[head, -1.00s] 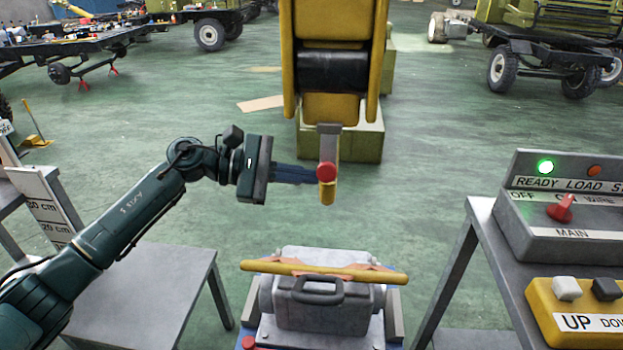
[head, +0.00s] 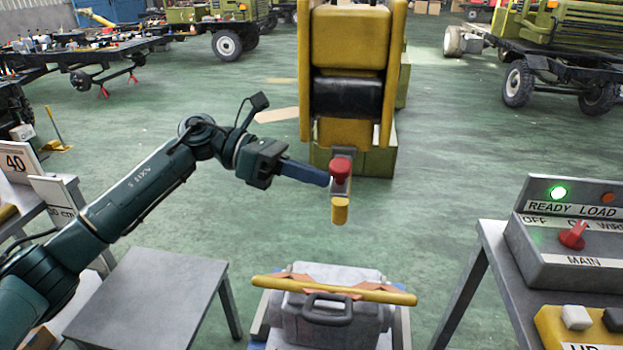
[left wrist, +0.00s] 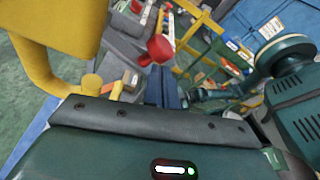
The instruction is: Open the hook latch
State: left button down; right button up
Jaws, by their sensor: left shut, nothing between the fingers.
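The hook hangs below a yellow hoist body. It has a grey block (head: 340,186), a red knob (head: 341,168) on the block and a yellow lower end (head: 340,211). My left gripper (head: 326,180) comes in from the left, with its dark blue fingers shut and empty. Their tips are at the left side of the grey block, just below the red knob; whether they touch is unclear. In the left wrist view the red knob (left wrist: 158,49) shows just beyond the fingers (left wrist: 162,88). My right gripper is not in view.
Below the hook is a grey load (head: 330,325) with a black handle and a yellow bar (head: 335,289) across its top. A control box (head: 570,240) with a lit green lamp stands at right. A bare grey table (head: 150,300) stands at left.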

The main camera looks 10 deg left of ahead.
pick_arm(q)
jog(key=shift+w+r+n+g, duration=0.1)
jog(key=shift+r+n+g, duration=0.2)
jog(key=shift+r+n, duration=0.45)
jog(key=shift+w+r+n+g, duration=0.2)
jog(key=shift+r+n, duration=0.3)
jog(key=shift+r, duration=0.05)
jog(key=shift+w+r+n+g, duration=0.2)
jog(key=shift+r+n, duration=0.25)
jog(key=shift+r, duration=0.2)
